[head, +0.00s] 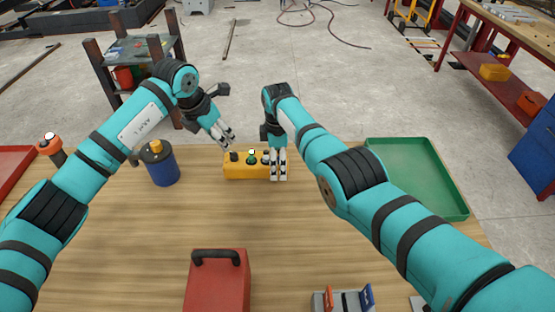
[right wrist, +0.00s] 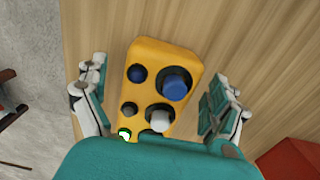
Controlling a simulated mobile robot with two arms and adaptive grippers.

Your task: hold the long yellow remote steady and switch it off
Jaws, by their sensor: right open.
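The long yellow remote (head: 238,173) lies at the far edge of the wooden table. Dark, green and blue controls show on its top, with a small white spot at the green one. In the right wrist view, the remote (right wrist: 152,52) shows blue, dark and grey knobs and a bright green-white spot near my wrist. My right gripper (head: 278,177) is over the remote's right part, pointing down. Its fingers are open, one on each side of the remote; I cannot tell if they touch it. My left gripper (head: 227,138) is just beyond the remote's left end; its finger gap is unclear.
A blue canister (head: 163,172) with a yellow cap and an orange-topped object (head: 49,146) stand at left. A green tray (head: 409,145) is at right. A red box (head: 217,290) with a black handle is in front. The table middle is clear.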

